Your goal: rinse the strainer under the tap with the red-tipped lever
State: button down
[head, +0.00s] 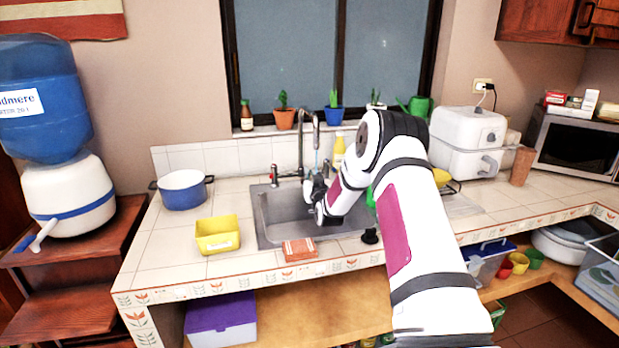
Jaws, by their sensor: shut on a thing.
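The metal tap (301,145) stands behind the sink (275,212), its spout reaching over the basin. A red-tipped lever (274,173) is at the left of its base. A thin pale-blue stream (317,158) comes down from the spout, so water appears to be running. My gripper (318,194) is over the sink, just under the spout, where the stream comes down. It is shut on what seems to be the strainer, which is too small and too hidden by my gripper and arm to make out.
A yellow tub (218,236), a blue-and-white pot (183,190) and an orange sponge (299,249) are on the counter left of and before the sink. Potted plants (284,118) line the window sill. A white air fryer (468,140) stands at the right.

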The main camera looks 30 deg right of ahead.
jog(key=shift+s+d, duration=0.1)
jog(key=shift+s, duration=0.05)
jog(key=shift+s+d, duration=0.25)
jog(key=shift+s, duration=0.05)
dwell(0.3)
jog(key=shift+w+a, duration=0.1)
jog(key=shift+w, duration=0.05)
jog(key=shift+w+a, duration=0.25)
jog(key=shift+w, duration=0.1)
dwell(0.3)
jog(key=s+a+p, duration=0.4)
jog(key=s+a, duration=0.1)
jog(key=a, duration=0.1)
dwell(0.8)
jog(key=shift+a, duration=0.1)
jog(key=shift+s, duration=0.1)
dwell(0.9)
